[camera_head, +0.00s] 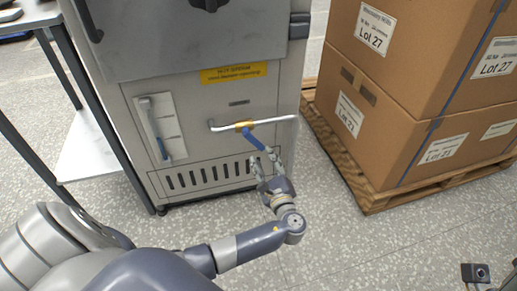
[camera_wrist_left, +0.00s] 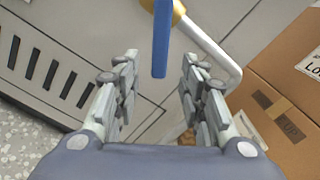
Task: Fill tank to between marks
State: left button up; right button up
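A grey machine cabinet (camera_head: 206,104) stands ahead. A pale pipe (camera_head: 281,121) with a brass valve (camera_head: 244,125) crosses its front. The valve's blue lever (camera_head: 251,137) slants down to the right. A gauge-like upright tube (camera_head: 153,125) on a white plate is at left on the cabinet, with blue near its bottom; marks are too small to read. My left gripper (camera_head: 265,160) is open just below the lever. In the left wrist view, the blue lever's end (camera_wrist_left: 161,45) lies between the spread fingers (camera_wrist_left: 160,62), with gaps on both sides.
Large cardboard boxes (camera_head: 384,125) labelled Lot 27 stand on a wooden pallet (camera_head: 372,200) to the right. A dark-framed table (camera_head: 38,22) with a low white shelf (camera_head: 95,158) is at left. Speckled floor (camera_head: 345,245) in front is clear.

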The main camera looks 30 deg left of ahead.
aim_at(259, 148)
pick_arm(q)
jog(key=b+x, duration=0.1)
jog(key=x, duration=0.2)
jog(key=b+x, duration=0.1)
jog(key=x, duration=0.2)
jog(key=shift+f, duration=0.2)
jog(key=shift+x, duration=0.8)
jog(key=shift+r, duration=0.1)
grip_shut()
